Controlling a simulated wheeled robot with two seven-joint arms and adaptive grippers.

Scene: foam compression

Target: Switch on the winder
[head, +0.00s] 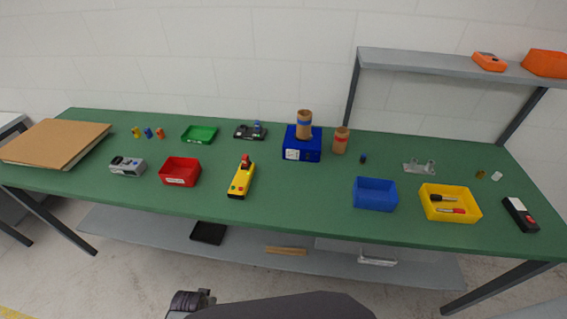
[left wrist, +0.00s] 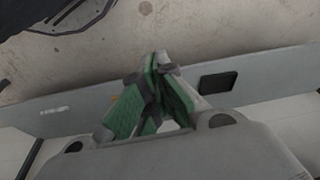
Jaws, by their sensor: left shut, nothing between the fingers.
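The likely winder is a blue box (head: 302,149) with a white label on its front, at the back middle of the green table. A brown cardboard tube (head: 304,122) with a blue band stands upright on it. Its switch is too small to make out. My left gripper (left wrist: 163,68), with green finger pads, is shut and empty in the left wrist view, over the floor and lower shelf, well away from the box. My right gripper is in neither view.
A second tube (head: 340,140) stands right of the box. A yellow control pendant (head: 241,180) with a red knob, a red bin (head: 180,171) and a blue bin (head: 375,194) lie nearer the front. A raised grey shelf (head: 440,66) spans the back right. The front middle is clear.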

